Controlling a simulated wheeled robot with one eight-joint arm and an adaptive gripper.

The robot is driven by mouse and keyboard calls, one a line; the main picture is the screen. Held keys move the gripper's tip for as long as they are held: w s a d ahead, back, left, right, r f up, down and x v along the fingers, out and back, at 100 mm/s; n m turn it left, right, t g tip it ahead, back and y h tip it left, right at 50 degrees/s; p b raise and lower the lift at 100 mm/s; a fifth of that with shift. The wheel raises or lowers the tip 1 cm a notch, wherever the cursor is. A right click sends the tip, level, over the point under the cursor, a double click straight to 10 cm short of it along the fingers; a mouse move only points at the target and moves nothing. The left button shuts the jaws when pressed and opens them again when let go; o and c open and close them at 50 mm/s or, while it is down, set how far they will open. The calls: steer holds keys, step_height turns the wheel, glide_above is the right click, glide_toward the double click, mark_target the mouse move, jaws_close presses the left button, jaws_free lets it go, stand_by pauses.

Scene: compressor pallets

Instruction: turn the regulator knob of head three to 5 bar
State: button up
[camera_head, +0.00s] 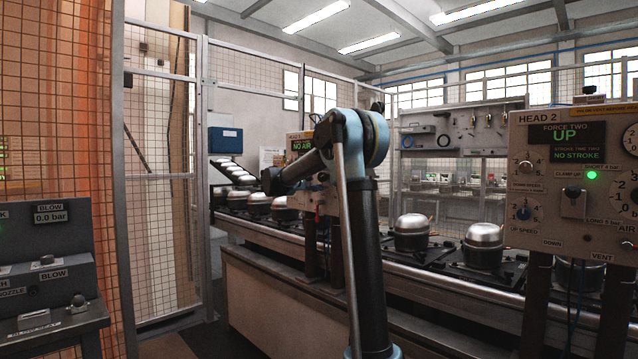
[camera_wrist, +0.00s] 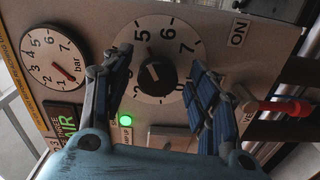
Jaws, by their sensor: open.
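In the wrist view the panel appears turned on its side. A black regulator knob (camera_wrist: 153,72) sits in the middle of a large white dial with printed numbers, among them 5, 6 and 7. The knob's exact setting is hard to read. My gripper (camera_wrist: 158,62) is open, with one blue-padded finger on each side of the knob; I cannot tell whether either touches it. A pressure gauge (camera_wrist: 42,58) to the left has a red needle pointing to the lower right. In the head view my arm reaches to a far head panel (camera_head: 300,143) showing NO AIR; the gripper is not distinguishable there.
A green lamp (camera_wrist: 126,120) is lit beside my left finger. A red-handled valve (camera_wrist: 285,108) sticks out at the right. The HEAD 2 panel (camera_head: 560,185) stands at the right. Several metal pots (camera_head: 484,243) stand along the conveyor. A mesh fence (camera_head: 160,170) rises at the left.

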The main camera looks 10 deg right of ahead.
steer(key=shift+a, duration=0.1)
steer(key=v, duration=1.1)
steer(key=shift+s+a, duration=0.25)
steer(key=shift+a, duration=0.05)
steer(key=shift+f, duration=0.1)
steer(key=s+d+f+m+g+y, duration=0.1)
steer(key=s+d+f+g+y, duration=0.2)
steer(key=s+d+f, duration=0.75)
steer(key=s+d+f+m+g+y, duration=0.25)
steer(key=s+d+f, duration=0.4)
steer(key=s, duration=0.65)
steer(key=s+a+f+g+y, duration=0.1)
steer(key=s+a+f+y, duration=0.1)
steer(key=s+f, duration=0.6)
steer(key=s+a+f+m+g+y, duration=0.1)
steer(key=s+a+f+y, duration=0.2)
steer(key=s+f, duration=0.6)
steer(key=s+a+f+m+g+y, duration=0.1)
steer(key=s+f+y, duration=0.3)
steer(key=s+f, duration=0.4)
steer(key=shift+s+a+f, duration=0.4)
steer(key=shift+s+a, duration=0.05)
steer(key=shift+a, duration=0.35)
